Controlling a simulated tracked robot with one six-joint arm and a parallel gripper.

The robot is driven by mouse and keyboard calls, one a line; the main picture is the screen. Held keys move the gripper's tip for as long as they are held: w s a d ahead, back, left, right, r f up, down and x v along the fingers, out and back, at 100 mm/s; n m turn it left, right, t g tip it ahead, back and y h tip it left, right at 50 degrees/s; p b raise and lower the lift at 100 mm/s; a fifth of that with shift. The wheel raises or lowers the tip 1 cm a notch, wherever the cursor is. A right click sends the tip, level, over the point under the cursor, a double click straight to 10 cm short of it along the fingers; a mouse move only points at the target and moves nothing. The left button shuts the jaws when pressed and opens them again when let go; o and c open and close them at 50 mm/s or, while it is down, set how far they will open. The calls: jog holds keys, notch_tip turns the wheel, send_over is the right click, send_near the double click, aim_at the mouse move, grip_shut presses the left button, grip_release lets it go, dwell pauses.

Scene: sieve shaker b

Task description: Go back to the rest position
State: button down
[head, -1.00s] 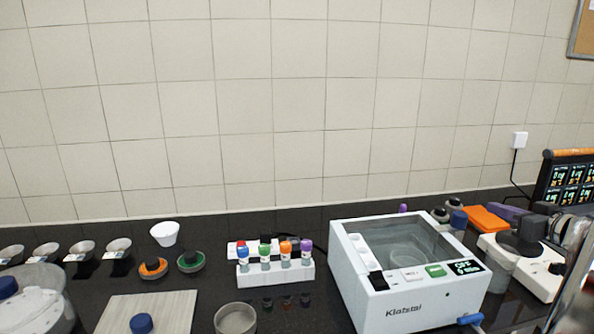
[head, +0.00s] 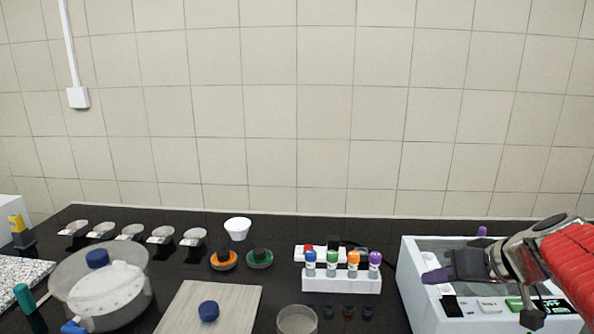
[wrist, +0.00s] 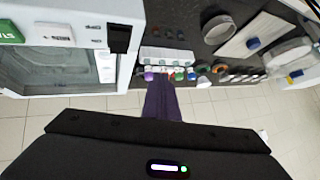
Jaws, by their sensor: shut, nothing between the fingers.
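My gripper (head: 436,276) shows at the right of the head view, in front of and over the white sieve shaker box (head: 418,300). Its purple fingers are together with nothing between them. The gripper hides part of the box's clear lid and front. I cannot tell how far the fingers are from the box.
A white rack (head: 340,286) with coloured-cap vials stands left of the box. Further left are a grey board (head: 235,300), a clear round bowl (head: 140,285) and several small metal pans (head: 160,235). A round dish (head: 297,320) sits in front.

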jog(key=s+a+f+g+h, duration=0.1)
jog(key=s+a+f, duration=0.2)
jog(key=s+a, duration=0.4)
jog(key=s+a+f+g+h, duration=0.1)
jog(key=s+a+f+h, duration=0.1)
jog(key=s+a+f, duration=0.2)
jog(key=s+a, duration=0.3)
jog(key=s, duration=0.2)
jog(key=shift+s+g, duration=0.3)
jog(key=shift+g, duration=0.1)
